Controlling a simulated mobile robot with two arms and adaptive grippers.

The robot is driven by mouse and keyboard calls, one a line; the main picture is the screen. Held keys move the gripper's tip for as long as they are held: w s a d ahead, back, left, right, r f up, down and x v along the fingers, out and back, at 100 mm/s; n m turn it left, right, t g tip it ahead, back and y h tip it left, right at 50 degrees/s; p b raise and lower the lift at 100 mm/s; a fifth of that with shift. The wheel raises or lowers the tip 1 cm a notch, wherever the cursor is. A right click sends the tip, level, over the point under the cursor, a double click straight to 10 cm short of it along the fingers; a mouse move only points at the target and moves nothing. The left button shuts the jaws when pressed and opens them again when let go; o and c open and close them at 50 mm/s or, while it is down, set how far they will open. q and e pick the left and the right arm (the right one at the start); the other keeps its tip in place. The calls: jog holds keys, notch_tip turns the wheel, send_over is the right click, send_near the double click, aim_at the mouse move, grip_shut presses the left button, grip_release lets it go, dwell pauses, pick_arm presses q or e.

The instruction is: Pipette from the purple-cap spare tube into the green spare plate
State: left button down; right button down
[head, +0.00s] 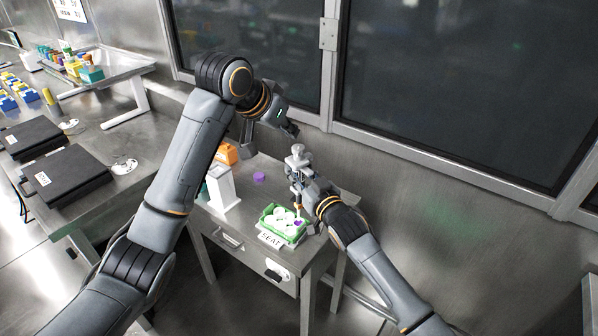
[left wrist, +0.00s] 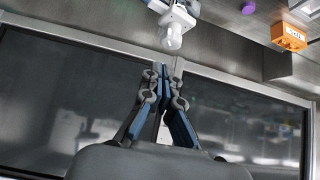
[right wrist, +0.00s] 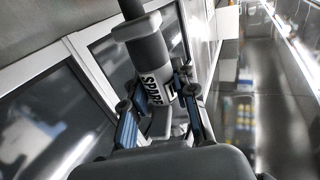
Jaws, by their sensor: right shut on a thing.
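In the head view my right gripper (head: 303,184) is shut on a grey-white pipette (head: 297,160), upright with its lower end just above a green plate (head: 266,228). The plate holds white round shapes and a small purple spot. The right wrist view shows the pipette body (right wrist: 153,65) with a SPARE label between the fingers. My left gripper (head: 270,140) is raised behind and left of the pipette. Its fingertips come together, empty, in the left wrist view (left wrist: 163,68). A purple cap (head: 259,177) sits on the small table. I cannot make out a tube body.
A white stand (head: 221,187) and an orange block (head: 228,154) stand left of the plate. Black cases (head: 70,178) and colored racks lie on the left bench. A windowed wall (head: 440,90) is close behind.

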pick_arm(q)
jog(key=s+a, duration=0.3)
jog(key=s, duration=0.5)
pick_arm(e)
jog(key=shift+r, duration=0.1)
dwell(0.5)
